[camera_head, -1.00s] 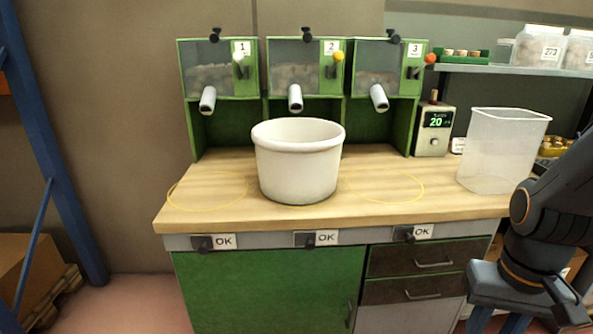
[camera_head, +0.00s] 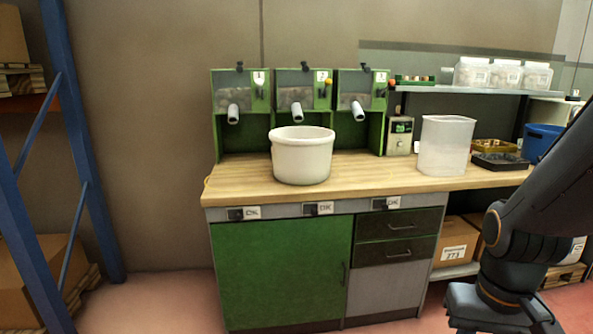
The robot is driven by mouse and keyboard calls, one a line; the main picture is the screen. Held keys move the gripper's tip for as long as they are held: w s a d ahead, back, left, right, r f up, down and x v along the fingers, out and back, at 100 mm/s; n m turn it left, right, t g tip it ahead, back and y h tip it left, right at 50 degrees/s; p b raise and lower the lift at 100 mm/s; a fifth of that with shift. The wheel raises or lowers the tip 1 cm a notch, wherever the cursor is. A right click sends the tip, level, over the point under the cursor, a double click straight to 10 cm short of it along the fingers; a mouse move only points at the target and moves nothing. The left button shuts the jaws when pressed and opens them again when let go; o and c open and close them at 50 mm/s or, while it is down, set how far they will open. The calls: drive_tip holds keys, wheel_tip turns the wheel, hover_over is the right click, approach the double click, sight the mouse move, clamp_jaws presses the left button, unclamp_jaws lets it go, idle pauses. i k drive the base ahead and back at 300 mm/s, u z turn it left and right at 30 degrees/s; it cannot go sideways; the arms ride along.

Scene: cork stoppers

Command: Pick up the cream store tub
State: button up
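The cream store tub (camera_head: 301,160) stands upright on the wooden counter (camera_head: 240,180), in front of the middle dispenser (camera_head: 302,92) and below its spout. It is round with a thick rim, and nothing touches it. My arm shows at the right edge, dark and folded, well to the right of the tub. My gripper is outside the picture.
A clear bin (camera_head: 445,145) stands on the counter to the right, beside a small display box (camera_head: 399,136). Dark trays (camera_head: 500,161) and a blue tub (camera_head: 541,142) lie farther right. A blue rack post (camera_head: 85,150) stands at left. The floor before the cabinet is open.

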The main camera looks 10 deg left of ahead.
sight(301, 156)
drive_tip(key=u, duration=0.55)
drive_tip(key=i, duration=0.4)
drive_tip(key=u, duration=0.8)
drive_tip(key=i, duration=0.6)
drive_tip(key=u, duration=0.15)
